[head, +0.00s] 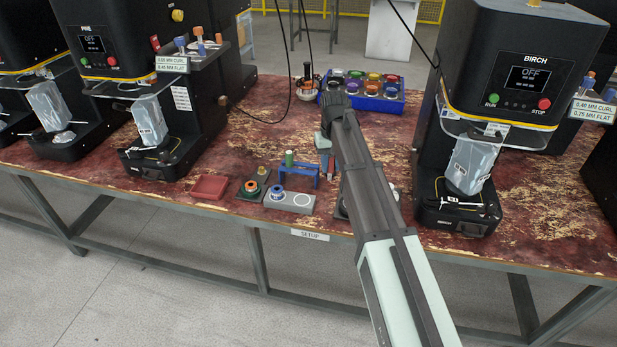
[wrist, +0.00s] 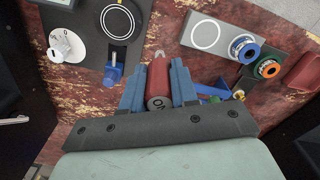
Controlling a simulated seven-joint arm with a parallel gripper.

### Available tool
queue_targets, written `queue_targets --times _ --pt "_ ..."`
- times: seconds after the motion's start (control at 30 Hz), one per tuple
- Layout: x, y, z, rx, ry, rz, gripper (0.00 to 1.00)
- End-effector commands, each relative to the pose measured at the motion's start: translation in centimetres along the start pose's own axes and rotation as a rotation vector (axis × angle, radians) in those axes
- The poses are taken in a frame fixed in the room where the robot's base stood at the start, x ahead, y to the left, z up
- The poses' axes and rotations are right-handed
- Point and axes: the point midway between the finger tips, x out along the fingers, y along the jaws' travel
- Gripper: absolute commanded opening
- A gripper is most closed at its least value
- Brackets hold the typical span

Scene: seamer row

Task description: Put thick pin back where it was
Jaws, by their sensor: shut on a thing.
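My gripper (wrist: 158,78) is shut on a red-handled pin (wrist: 158,82), held between its two blue fingers with a small pale tip showing at the far end. In the head view my gripper (head: 327,163) is low over the bench, just right of a small blue stand (head: 302,169). A green-handled pin (head: 289,158) stands at the left of that stand. In the wrist view the stand (wrist: 231,90) is mostly hidden behind the right finger. I cannot tell whether the red pin touches anything below it.
A grey plate (wrist: 228,38) with a white ring and a blue-rimmed spool (wrist: 243,48) lies close by. Nearby are an orange-ringed part (head: 251,186), a red tray (head: 209,187) and a dark dial fixture (wrist: 97,25). Seamers stand left and right (head: 505,80). A blue crate (head: 364,101) stands behind.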

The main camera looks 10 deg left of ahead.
Motion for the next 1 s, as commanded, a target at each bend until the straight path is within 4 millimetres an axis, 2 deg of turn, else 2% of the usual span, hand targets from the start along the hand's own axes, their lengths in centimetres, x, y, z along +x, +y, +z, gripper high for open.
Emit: queue_targets --times 0.03,0.1,0.2,0.3,0.43,0.63,0.87,1.0 --pt "-0.4 -1.2 -3.0 -0.044 0.0 0.0 0.02" --pt "-0.8 -2.6 -5.8 -0.117 0.0 0.0 0.02" --pt "-1.4 -3.7 -9.5 -0.248 0.0 0.0 0.02" --pt "-1.7 -4.0 -11.8 -0.398 -0.001 0.0 0.02" --pt "-1.9 -4.0 -12.9 -0.567 -0.001 -0.001 0.02" --pt "-1.9 -3.9 -13.1 -0.758 -0.002 -0.001 0.02" --pt "-1.6 -3.9 -13.0 -0.846 -0.002 -0.001 0.02" --pt "-0.2 -3.9 -13.0 -0.852 -0.003 -0.002 0.02"
